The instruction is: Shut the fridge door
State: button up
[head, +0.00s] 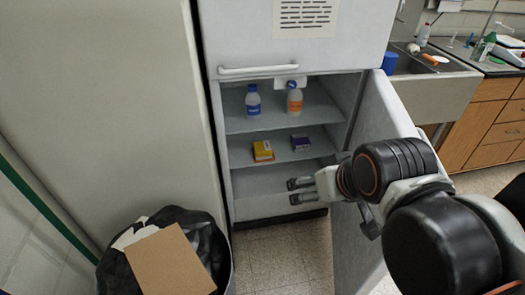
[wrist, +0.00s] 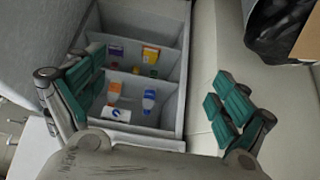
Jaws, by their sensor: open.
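The fridge (head: 306,32) stands ahead with its lower compartment open. The fridge door (head: 378,130) is swung wide open on the right side of the compartment in the head view; my arm hides part of it. In the wrist view the door (wrist: 40,40) is at the upper left. My gripper (head: 294,191) is open and empty, in front of the lower part of the opening, left of the door. Its teal finger pads (wrist: 158,97) show in the wrist view with the shelves between them. I cannot see it touching the door.
Shelves hold a blue-labelled bottle (head: 253,101), an orange-labelled bottle (head: 294,101), a yellow box (head: 263,151) and a purple box (head: 300,143). A black-lined bin (head: 215,235) with cardboard (head: 165,265) stands at front left. A sink counter (head: 435,90) is at right. Some floor (head: 280,260) is clear.

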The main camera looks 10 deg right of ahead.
aim_at(359, 266)
jog(key=k+l+u, duration=0.1)
jog(key=k+l, duration=0.2)
jog(key=l, duration=0.45)
jog(key=k+l+u, duration=0.15)
jog(key=l, duration=0.75)
jog(key=k+l+u, duration=0.15)
jog(key=l, duration=0.8)
jog(key=k+j, duration=0.3)
jog(key=k, duration=0.25)
jog(key=u, duration=0.2)
jog(key=i+j, duration=0.05)
